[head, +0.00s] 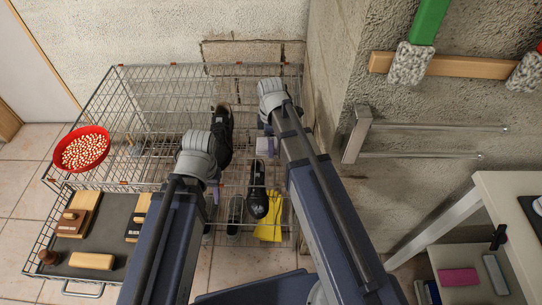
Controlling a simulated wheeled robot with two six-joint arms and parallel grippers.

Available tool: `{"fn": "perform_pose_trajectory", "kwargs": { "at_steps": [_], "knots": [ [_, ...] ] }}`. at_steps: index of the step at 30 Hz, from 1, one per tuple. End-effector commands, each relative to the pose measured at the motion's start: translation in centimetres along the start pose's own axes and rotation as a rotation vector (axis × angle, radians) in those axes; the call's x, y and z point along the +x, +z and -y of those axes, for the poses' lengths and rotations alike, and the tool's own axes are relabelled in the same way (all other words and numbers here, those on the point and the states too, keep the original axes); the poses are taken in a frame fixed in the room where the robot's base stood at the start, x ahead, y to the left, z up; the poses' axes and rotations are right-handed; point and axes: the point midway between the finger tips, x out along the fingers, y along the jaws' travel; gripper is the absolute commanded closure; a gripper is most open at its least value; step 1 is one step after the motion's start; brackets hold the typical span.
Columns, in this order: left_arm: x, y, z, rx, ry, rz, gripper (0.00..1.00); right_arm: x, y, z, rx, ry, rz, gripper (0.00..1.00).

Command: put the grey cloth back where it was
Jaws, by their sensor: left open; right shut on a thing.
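My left gripper (214,188) is open over the front part of a wire rack (110,183); its fingertips are partly hidden by its wrist. My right gripper (266,146) is further back over the rack's right side, shut on a small pale grey-lavender thing (266,148). My arm hides much of that thing, so I cannot tell if it is the grey cloth. A flat grey piece (496,275) lies on the lower shelf at the right, beside a pink one (458,277); whether it is cloth is unclear. Two wall rails (435,127) are bare.
Black shoes (258,198) and a yellow cloth (268,230) are in the rack, with a tall black boot (222,128) between my grippers. A white table (510,190) stands right.

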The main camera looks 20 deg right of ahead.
Motion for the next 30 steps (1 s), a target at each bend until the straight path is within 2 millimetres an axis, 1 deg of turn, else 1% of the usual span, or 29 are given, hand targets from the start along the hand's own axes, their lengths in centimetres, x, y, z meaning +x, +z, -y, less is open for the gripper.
{"fn": "perform_pose_trajectory", "kwargs": {
  "at_steps": [5, 8, 12, 15, 23, 27, 28, 30],
  "knots": [
    [0.3, 0.0, 0.0, 0.0, 0.0, 0.0, 0.5, 0.3, 0.0, 0.0, 0.0, 0.0, 0.0, 0.75],
    [1.3, -0.1, -0.1, 0.0, 0.0, 0.0, 0.5, 1.3, 0.0, 0.0, 0.0, 0.0, 0.0, 0.75],
    [3.1, -0.2, -0.3, 0.0, 0.0, 0.0, 0.5, 3.1, 0.0, 0.0, 0.0, 0.0, 0.0, 0.75],
    [3.9, -0.2, -0.4, 0.0, 0.0, 0.0, 0.5, 3.9, 0.0, 0.0, 0.0, 0.0, 0.0, 0.75],
    [3.6, -0.2, -0.3, 0.0, 0.0, 0.0, 0.5, 3.7, 0.0, 0.0, 0.0, 0.0, 0.0, 0.75],
    [4.1, -0.2, -0.4, 0.0, 0.0, 0.0, 0.5, 4.1, 0.0, 0.0, 0.0, 0.0, 0.0, 0.75],
    [4.0, -0.2, -0.4, 0.0, 0.0, 0.0, 0.5, 4.1, 0.0, 0.0, 0.0, 0.0, 0.0, 0.3],
    [3.9, -0.2, -0.4, 0.0, 0.0, 0.0, 0.5, 4.0, 0.0, 0.0, 0.0, 0.0, 0.0, 0.22]
  ]
}}
